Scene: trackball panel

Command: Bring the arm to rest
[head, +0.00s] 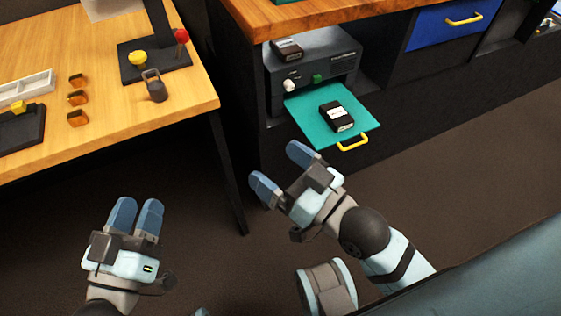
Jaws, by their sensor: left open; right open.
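My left gripper (136,214) is in the lower left of the head view, with two blue fingers a little apart. It is open and empty, over the dark floor in front of the wooden table. My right gripper (280,168) is near the middle, its blue fingers spread wide. It is open and empty, in front of and below a pulled-out teal tray (312,98) with a yellow handle (353,143). A small black device with a white label (337,117) lies on that tray. Neither gripper touches any of these.
A wooden table (120,118) at left holds a lever panel (140,72), a padlock-like object (154,86), several amber pieces (78,98) and a white tray (26,88). A grey unit (318,60) stands under the right counter, another black device (286,50) on top. Floor between is clear.

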